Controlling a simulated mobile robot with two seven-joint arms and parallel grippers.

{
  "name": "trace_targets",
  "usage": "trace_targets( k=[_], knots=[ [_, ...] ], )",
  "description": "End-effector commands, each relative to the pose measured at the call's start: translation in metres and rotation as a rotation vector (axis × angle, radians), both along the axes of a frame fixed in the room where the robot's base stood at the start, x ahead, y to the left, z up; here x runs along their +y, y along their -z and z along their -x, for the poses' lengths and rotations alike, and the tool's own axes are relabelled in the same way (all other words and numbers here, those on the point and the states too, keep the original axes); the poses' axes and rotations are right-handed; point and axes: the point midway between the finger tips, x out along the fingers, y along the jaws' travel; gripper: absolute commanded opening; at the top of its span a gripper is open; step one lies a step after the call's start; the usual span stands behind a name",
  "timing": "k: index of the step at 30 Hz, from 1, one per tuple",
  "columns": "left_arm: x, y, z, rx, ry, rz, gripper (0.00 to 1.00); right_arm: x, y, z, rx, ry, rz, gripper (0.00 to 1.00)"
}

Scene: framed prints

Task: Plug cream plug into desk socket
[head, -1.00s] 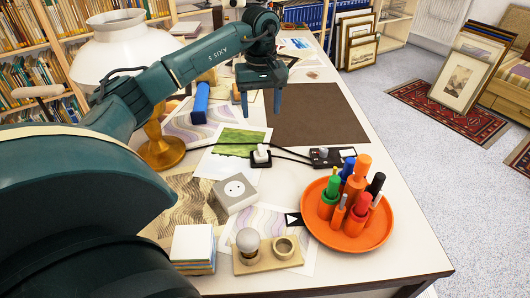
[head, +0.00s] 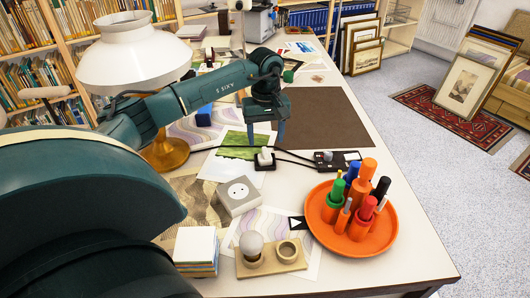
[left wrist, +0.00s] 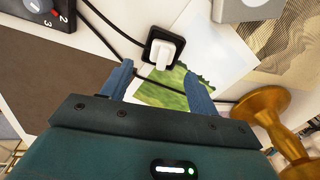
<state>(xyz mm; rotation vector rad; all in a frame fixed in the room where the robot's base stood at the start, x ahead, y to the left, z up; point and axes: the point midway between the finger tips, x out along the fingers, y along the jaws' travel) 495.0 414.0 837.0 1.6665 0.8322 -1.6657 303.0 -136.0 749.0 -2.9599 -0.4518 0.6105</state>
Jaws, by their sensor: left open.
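The cream plug (head: 265,154) sits upright in a small black holder (head: 259,167) on the desk, with a black cable nearby. In the left wrist view the plug (left wrist: 164,49) is just beyond my fingertips. The desk socket (head: 238,196) is a pale grey box with a round white outlet face, nearer the front; its edge shows at the top of the left wrist view (left wrist: 246,9). My left gripper (head: 265,140) is open and empty, just behind the plug, its blue fingers pointing down. My right gripper is not in view.
An orange tray (head: 382,241) of pens stands right of the socket. A black switch box (head: 330,165), a wooden stand with a bulb (head: 251,243), a stack of cards (head: 196,248) and a brass lamp (head: 165,152) surround the area. The brown mat (head: 335,120) is mostly clear.

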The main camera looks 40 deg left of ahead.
Motion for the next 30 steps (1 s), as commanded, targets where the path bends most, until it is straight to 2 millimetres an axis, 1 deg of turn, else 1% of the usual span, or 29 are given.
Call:
trace_targets(
  k=[3, 5, 12, 15, 18, 27, 30],
  knots=[
    [0.000, 0.001, 0.000, 0.001, 0.000, 0.001, 0.60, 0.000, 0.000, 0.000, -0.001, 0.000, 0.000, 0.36],
    [0.000, 0.005, 0.001, 0.001, 0.000, 0.000, 0.60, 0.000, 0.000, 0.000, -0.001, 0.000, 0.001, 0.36],
    [-0.001, 0.040, 0.006, 0.003, -0.001, 0.001, 0.60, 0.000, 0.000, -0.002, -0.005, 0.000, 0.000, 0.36],
    [-0.002, 0.049, 0.005, 0.003, -0.001, 0.002, 0.60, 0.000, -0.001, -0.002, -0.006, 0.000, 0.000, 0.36],
    [-0.002, 0.052, 0.005, 0.001, 0.000, 0.001, 0.60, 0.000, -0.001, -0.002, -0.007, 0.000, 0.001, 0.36],
    [-0.001, 0.052, 0.005, 0.000, 0.000, 0.000, 0.60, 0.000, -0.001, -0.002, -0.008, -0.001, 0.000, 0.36],
    [-0.001, 0.052, 0.005, 0.000, 0.000, 0.000, 0.52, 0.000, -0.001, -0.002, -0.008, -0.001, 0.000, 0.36]
  ],
)
